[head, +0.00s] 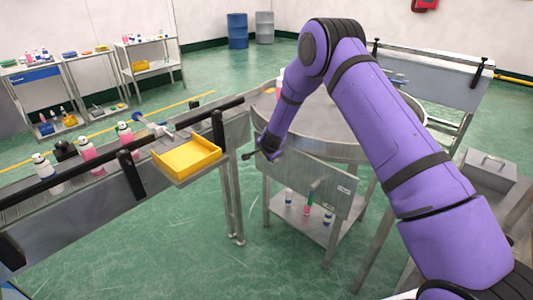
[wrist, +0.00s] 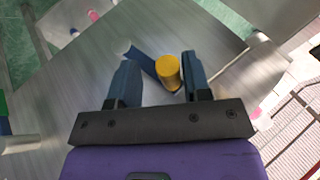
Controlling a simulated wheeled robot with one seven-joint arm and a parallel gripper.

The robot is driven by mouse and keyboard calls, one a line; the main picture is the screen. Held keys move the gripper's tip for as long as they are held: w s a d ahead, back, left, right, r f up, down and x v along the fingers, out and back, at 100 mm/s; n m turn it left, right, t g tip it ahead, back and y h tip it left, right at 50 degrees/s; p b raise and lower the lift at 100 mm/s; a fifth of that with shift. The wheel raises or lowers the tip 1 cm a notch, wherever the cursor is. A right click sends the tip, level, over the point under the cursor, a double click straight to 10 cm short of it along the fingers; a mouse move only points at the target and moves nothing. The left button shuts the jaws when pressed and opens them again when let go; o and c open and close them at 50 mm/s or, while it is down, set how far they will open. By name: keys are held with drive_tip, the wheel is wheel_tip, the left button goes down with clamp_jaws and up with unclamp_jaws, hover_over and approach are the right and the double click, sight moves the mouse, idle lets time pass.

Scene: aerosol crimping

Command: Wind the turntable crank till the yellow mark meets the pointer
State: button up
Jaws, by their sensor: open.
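The round steel turntable (head: 335,122) stands in the middle of the head view, partly hidden by my arm. My gripper (head: 262,150) is low at its front left, beside the grey front panel (head: 285,172). In the wrist view my gripper (wrist: 159,64) is open. A yellow cylindrical knob (wrist: 168,67) on a blue bar (wrist: 143,58), apparently the crank, shows between the fingers, closer to the right one. I cannot tell whether either finger touches it. I cannot make out the yellow mark or the pointer for sure.
A conveyor (head: 100,185) with pink and white bottles and a dark rail runs at left. A yellow tray (head: 187,158) sits at its end, near my gripper. Bottles stand on the shelf (head: 300,222) under the turntable. A grey box (head: 488,168) stands at right. Open green floor lies in front.

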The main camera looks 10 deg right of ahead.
drive_tip(key=shift+w+d+r, duration=0.1)
drive_tip(key=shift+d, duration=0.05)
drive_tip(key=v, duration=1)
drive_tip(key=shift+s+r, duration=0.2)
drive_tip(key=shift+s, duration=0.15)
idle(0.4)
